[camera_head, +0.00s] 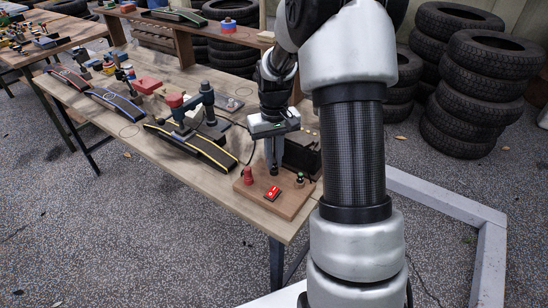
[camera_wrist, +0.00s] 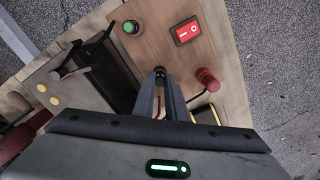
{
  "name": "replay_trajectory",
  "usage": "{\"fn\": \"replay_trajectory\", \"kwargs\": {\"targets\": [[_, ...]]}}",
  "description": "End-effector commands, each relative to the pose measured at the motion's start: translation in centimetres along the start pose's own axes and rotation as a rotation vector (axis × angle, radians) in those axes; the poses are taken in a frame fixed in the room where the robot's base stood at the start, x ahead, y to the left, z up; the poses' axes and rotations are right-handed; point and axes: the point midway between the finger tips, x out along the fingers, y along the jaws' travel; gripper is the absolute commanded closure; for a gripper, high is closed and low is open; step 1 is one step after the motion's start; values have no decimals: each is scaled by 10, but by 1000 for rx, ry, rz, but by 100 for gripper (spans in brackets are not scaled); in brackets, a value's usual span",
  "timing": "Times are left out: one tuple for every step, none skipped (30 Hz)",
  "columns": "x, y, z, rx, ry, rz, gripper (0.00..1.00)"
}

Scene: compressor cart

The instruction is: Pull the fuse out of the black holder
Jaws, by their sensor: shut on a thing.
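My gripper (camera_head: 273,165) points down over the wooden board at the table's near right corner. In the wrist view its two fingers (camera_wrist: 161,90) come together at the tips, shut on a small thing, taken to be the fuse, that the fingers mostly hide. A small dark round part, likely the black holder (camera_wrist: 160,71), shows right at the fingertips. In the head view it is a dark spot (camera_head: 273,171) under the fingers. I cannot tell whether the fuse is still seated in it.
On the board (camera_head: 283,206) are a red rocker switch (camera_head: 270,193), a red knob (camera_head: 248,175) and a green button (camera_wrist: 131,26). A black open box (camera_wrist: 110,75) lies close beside the fingers.

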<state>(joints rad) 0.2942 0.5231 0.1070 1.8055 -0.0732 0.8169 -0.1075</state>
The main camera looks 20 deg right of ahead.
Motion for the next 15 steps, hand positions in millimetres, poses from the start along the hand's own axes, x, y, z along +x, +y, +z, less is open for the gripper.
{"fn": "replay_trajectory", "kwargs": {"targets": [[0, 0, 0, 0, 0, 0, 100], [0, 0, 0, 0, 0, 0, 100], [0, 0, 0, 0, 0, 0, 100], [0, 0, 0, 0, 0, 0, 100], [-1, 0, 0, 0, 0, 0, 100], [-1, 0, 0, 0, 1, 0, 100], [-2, 0, 0, 0, 1, 0, 100], [-3, 0, 0, 0, 1, 0, 100], [-4, 0, 0, 0, 1, 0, 100], [-5, 0, 0, 0, 1, 0, 100], [-7, 0, 0, 0, 1, 0, 100], [-8, 0, 0, 0, 1, 0, 100], [-10, 0, 0, 0, 1, 0, 100], [-11, 0, 0, 0, 1, 0, 100], [-13, 0, 0, 0, 1, 0, 100]]}}
